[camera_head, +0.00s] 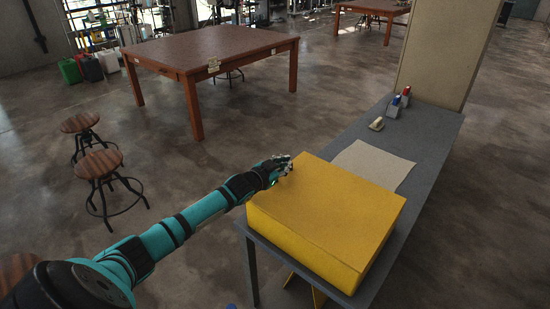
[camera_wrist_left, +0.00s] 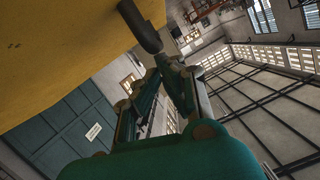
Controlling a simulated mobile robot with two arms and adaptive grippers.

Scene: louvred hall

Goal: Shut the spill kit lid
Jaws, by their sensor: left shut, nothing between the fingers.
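The spill kit is a yellow box (camera_head: 290,248) on the near end of a grey bench. Its flat yellow lid (camera_head: 328,212) lies over the top and looks down; I see no clear gap along the near side. My left gripper (camera_head: 286,166) is at the lid's far left corner, shut and empty. In the left wrist view the shut fingers (camera_wrist_left: 150,40) are close by a yellow surface (camera_wrist_left: 60,45) of the kit; I cannot tell whether they touch it. My right gripper is not in view.
The grey bench (camera_head: 432,136) also holds a pale sheet (camera_head: 372,165), a small beige item (camera_head: 376,124) and two small bottles (camera_head: 394,106) behind the kit. A brown table (camera_head: 215,50) and stools (camera_head: 100,163) stand to the left. The floor between is clear.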

